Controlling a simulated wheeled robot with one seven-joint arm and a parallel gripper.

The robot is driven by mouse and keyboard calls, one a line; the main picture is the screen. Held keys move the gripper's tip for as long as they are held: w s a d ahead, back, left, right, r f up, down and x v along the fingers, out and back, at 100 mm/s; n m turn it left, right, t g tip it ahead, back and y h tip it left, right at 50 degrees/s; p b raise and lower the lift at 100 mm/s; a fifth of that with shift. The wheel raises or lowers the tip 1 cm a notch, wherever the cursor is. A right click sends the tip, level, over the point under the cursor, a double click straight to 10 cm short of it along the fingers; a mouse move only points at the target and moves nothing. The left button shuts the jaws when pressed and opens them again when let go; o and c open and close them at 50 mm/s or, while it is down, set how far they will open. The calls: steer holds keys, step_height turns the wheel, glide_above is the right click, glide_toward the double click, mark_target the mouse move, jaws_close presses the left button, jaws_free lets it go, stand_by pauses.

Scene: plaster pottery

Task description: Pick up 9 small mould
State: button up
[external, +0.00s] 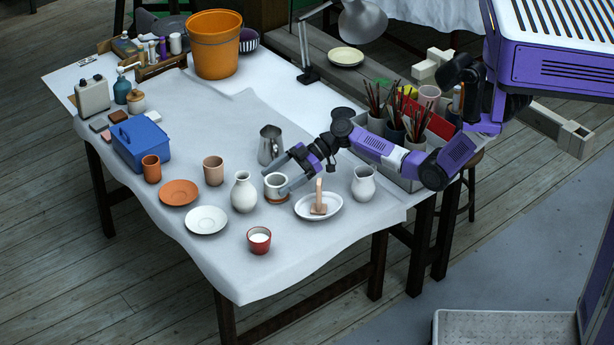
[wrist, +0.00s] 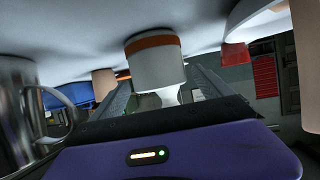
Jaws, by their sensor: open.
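A small white cylindrical piece with an orange-brown band at its base (external: 275,187) stands upright on the cloth-covered table; it looks like the small mould, though I see no number on it. In the wrist view, which is upside down, the same mould (wrist: 157,65) hangs in the centre between the fingers. My gripper (external: 277,179) reaches in low from the right, open, with one finger on each side of the mould. I cannot tell whether either finger touches it. The fingers partly cover the mould in the external view.
A metal pitcher (external: 270,145) stands close behind the mould, and a white vase (external: 244,192) close to its left. An oval white dish (external: 332,208) holding a wooden-handled tool (external: 319,200) lies to the right. A red cup (external: 259,240) stands in front.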

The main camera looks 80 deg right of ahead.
steer(key=shift+w+a+f, duration=0.2)
steer(key=shift+w, duration=0.15)
steer(key=c, duration=1.7)
steer(key=shift+r, duration=0.1)
